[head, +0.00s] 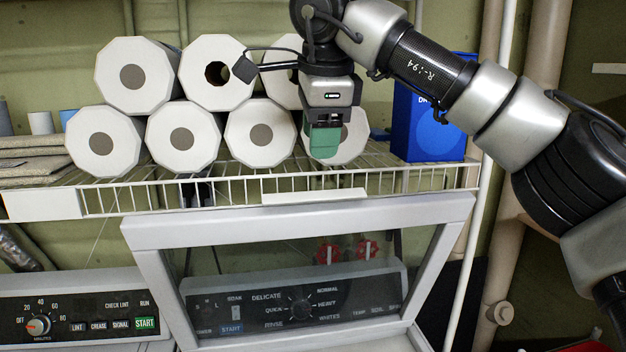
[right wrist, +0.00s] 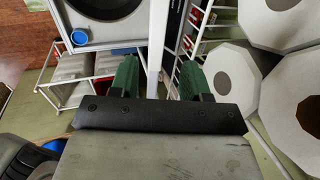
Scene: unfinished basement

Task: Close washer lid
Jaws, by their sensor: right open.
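The washer lid (head: 300,215) stands raised, tilted up in front of the wire shelf. It has a light grey frame around a clear window. The washer's control panel (head: 300,305) shows through that window. My right gripper (head: 322,148) has green fingertips and hangs above the lid's top edge, in front of the paper rolls. In the right wrist view its two green fingers (right wrist: 159,80) are spread apart with nothing held between them. A pale edge runs up the picture beyond the gap; I cannot tell whether it touches a finger. My left gripper is not in view.
The wire shelf (head: 240,192) behind the lid holds several paper rolls (head: 182,142) and a blue box (head: 415,130). A second control panel (head: 75,315) is at lower left. A pale pipe (head: 520,150) stands at right, behind my right arm.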

